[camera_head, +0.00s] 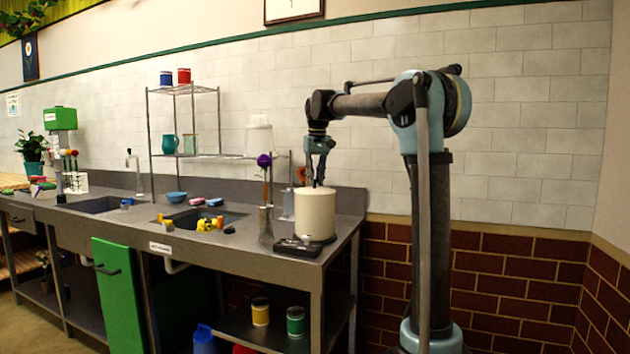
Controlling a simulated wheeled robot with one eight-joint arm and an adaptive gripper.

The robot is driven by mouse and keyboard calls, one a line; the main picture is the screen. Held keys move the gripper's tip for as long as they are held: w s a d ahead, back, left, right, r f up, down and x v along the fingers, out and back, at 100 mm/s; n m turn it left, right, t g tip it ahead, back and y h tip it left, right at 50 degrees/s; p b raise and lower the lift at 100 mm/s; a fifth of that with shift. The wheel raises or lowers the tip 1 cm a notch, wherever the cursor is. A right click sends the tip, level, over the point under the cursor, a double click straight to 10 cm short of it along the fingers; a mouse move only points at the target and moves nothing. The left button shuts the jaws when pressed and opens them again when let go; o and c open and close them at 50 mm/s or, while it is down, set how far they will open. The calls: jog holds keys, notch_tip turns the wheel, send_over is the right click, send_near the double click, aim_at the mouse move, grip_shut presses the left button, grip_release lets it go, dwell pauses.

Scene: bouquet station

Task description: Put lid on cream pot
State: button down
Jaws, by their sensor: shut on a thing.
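The cream pot (315,216) stands upright near the right end of the grey counter, on or beside a flat dark device. My gripper (318,178) points down right above the pot's top. It is shut on a small dark part at the pot's mouth, which looks like the knob of the lid (316,188). The lid is pale like the pot and hard to tell apart from its rim. I cannot tell whether the lid is seated or slightly above the rim.
A dark flat device (298,247) lies at the counter's front edge. A vase with a purple flower (264,161) stands close left of the pot. A wire shelf (185,156) stands behind. Sinks, a blue bowl (177,197) and small coloured items are farther left.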

jog(key=shift+f, duration=0.1)
jog(key=c, duration=1.4)
grip_release()
notch_tip(320, 180, up, 12)
jog(key=s, duration=0.1)
jog(key=shift+d, duration=0.3)
jog(key=shift+s+f, duration=0.1)
jog(key=shift+s, duration=0.05)
